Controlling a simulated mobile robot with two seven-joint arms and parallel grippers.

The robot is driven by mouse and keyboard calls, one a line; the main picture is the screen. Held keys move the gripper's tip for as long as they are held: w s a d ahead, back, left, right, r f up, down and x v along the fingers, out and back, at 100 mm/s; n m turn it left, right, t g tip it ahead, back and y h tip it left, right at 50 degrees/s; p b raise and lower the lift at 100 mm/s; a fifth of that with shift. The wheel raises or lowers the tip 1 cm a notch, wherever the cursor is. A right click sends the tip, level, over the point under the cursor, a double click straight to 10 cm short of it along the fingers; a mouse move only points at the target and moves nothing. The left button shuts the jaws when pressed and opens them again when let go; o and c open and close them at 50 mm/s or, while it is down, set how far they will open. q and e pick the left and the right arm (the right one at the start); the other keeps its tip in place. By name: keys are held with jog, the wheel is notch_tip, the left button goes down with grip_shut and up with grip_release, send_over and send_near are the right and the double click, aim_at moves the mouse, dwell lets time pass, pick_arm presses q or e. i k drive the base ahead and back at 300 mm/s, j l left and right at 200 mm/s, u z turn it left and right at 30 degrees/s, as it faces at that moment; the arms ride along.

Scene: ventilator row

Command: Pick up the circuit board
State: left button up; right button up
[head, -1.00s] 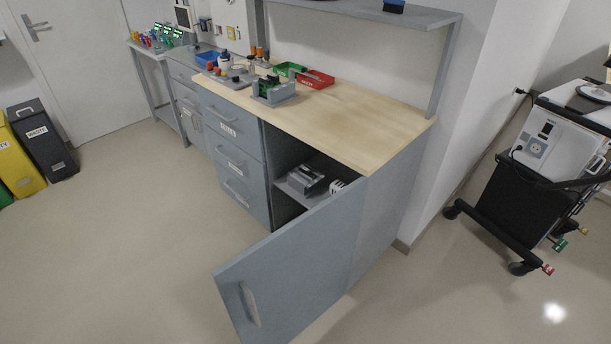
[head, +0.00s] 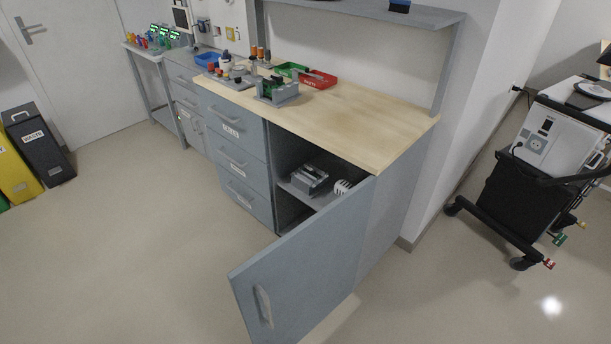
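A small green piece (head: 274,84), which looks like the circuit board, sits in a grey holder (head: 281,97) on the wooden worktop. It is small in the head view, and I cannot make out its details. Neither of my grippers shows in the head view.
A red tray (head: 318,81) and a green tray (head: 290,68) lie behind the holder. The cabinet door (head: 300,268) stands open into the floor space, with a grey device (head: 311,178) on the shelf inside. The worktop's right part (head: 360,118) is clear. A wheeled cart (head: 532,190) stands at right.

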aim_at(311, 171)
jog(key=j+z, duration=0.45)
jog(key=j, duration=1.4)
jog(key=j+z, duration=0.3)
jog(key=j, duration=0.6)
jog(key=i+j+z, duration=0.1)
jog(key=j, duration=0.2)
jog(key=i+j+z, duration=0.1)
jog(key=j, duration=0.2)
jog(key=i+j+z, duration=0.1)
jog(key=j, duration=0.25)
jog(key=i+j+z, duration=0.35)
jog(key=i+j, duration=0.25)
jog(key=j, duration=0.25)
jog(key=i+j+z, duration=0.15)
jog(key=i+j, duration=0.35)
jog(key=j, duration=0.1)
